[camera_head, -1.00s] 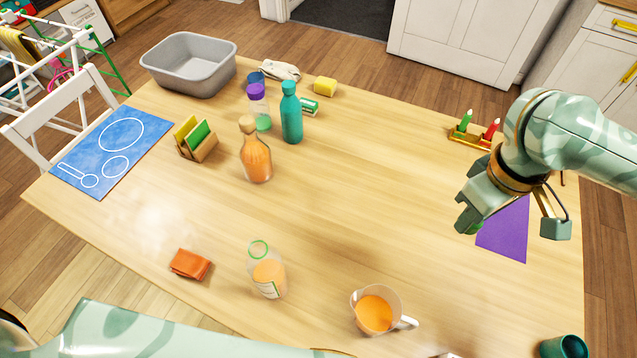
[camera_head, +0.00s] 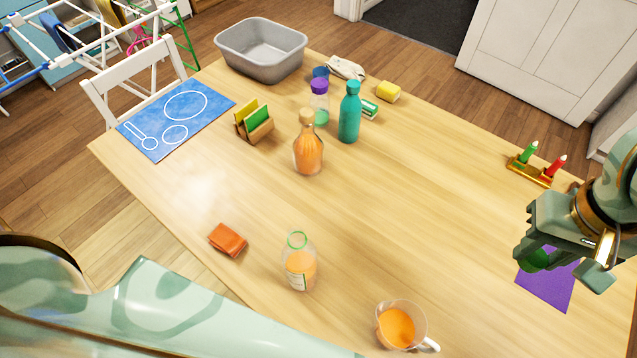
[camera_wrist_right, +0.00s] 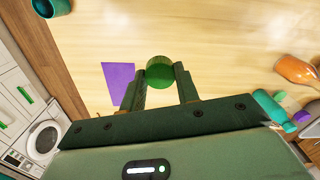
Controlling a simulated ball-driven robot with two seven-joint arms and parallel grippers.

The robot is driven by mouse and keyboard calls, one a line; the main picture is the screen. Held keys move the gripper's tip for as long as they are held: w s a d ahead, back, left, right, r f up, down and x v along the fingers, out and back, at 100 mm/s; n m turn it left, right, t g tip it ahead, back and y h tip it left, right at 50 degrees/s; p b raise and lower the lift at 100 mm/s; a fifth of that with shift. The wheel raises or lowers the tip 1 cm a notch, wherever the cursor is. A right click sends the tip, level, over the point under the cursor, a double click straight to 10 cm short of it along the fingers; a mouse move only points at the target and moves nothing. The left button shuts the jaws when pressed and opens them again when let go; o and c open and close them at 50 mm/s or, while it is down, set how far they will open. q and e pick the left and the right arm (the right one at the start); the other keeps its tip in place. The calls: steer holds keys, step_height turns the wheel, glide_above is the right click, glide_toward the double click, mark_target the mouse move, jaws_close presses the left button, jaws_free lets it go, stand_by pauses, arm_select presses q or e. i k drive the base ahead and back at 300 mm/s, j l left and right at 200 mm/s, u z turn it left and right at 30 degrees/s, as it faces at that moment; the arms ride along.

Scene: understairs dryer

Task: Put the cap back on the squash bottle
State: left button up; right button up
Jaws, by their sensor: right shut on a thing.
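The squash bottle (camera_head: 299,268) stands upright and uncapped near the front middle of the table. It is clear, has a green ring at its open neck, and holds orange liquid. My right gripper (camera_head: 560,262) is raised at the right side, over the purple mat and well to the right of the bottle. It is shut on the round green cap (camera_head: 537,258). In the right wrist view the cap (camera_wrist_right: 160,72) sits between the two fingertips. My left arm crosses the lower left of the head view, but its gripper is out of sight.
A jug of orange liquid (camera_head: 397,326) stands right of the bottle, an orange cloth (camera_head: 228,240) left. A corked orange bottle (camera_head: 308,150) and a teal bottle (camera_head: 350,115) stand farther back. A candle holder (camera_head: 530,171) is at right. The table's middle is clear.

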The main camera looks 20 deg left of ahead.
mark_target(299, 253)
steer(key=u, duration=1.3)
steer(key=k, duration=0.8)
